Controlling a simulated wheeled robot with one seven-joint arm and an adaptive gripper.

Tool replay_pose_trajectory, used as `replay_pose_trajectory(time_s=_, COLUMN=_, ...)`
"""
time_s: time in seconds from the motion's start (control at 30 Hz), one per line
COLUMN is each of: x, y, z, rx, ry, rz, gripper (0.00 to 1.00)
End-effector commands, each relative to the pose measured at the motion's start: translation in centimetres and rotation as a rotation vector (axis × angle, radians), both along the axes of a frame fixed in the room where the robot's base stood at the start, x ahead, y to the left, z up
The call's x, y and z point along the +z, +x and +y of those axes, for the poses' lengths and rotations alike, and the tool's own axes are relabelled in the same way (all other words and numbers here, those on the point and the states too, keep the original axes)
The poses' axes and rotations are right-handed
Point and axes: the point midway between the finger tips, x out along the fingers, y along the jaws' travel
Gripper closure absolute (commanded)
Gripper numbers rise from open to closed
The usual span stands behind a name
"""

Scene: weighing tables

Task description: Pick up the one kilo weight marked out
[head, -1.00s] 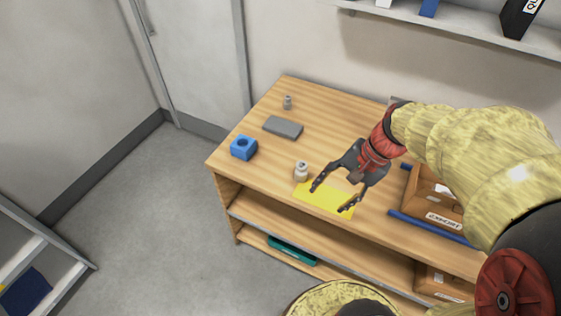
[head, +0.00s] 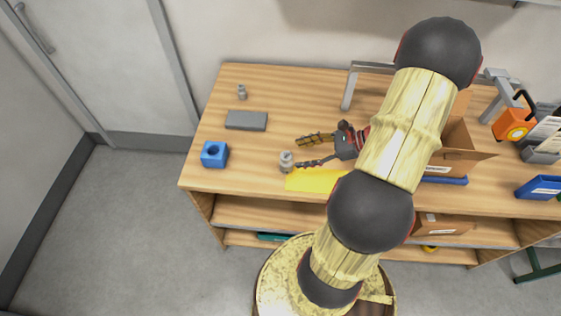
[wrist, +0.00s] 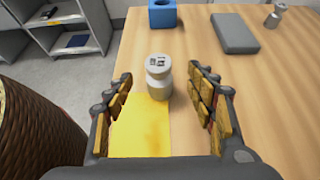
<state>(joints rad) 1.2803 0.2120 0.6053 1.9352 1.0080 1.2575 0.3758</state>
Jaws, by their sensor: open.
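A silver weight with a dark mark on its top (wrist: 158,78) stands upright in the wrist view, at the far edge of a yellow mat (wrist: 140,135). The mark is too small to read. In the head view the same weight (head: 286,162) stands at the left end of the yellow mat (head: 312,180). My gripper (head: 298,153) is open and empty, with its fingers pointing left toward the weight. In the wrist view the weight lies ahead, in line with the gap between the fingertips (wrist: 160,85). A smaller weight (head: 241,92) stands at the back left of the table.
A grey block (head: 246,120) and a blue block with a round hole (head: 214,154) lie left of the gripper on the wooden table (head: 290,95). A cardboard box (head: 455,160) and a grey metal frame (head: 347,92) stand to the right. The table's front edge is close to the mat.

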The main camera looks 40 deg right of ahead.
Motion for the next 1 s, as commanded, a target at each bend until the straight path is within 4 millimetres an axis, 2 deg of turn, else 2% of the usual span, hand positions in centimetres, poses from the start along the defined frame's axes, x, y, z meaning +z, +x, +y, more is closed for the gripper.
replay_pose_trajectory(time_s=0.5, x=-2.8, y=4.1, z=3.8, rx=0.004, ry=-0.001, rz=0.002, gripper=0.44)
replay_pose_trajectory(time_s=0.8, x=-2.9, y=4.3, z=3.9, rx=0.004, ry=-0.003, rz=0.002, gripper=0.45)
replay_pose_trajectory(time_s=1.0, x=-2.9, y=4.3, z=3.9, rx=0.004, ry=-0.003, rz=0.002, gripper=0.56)
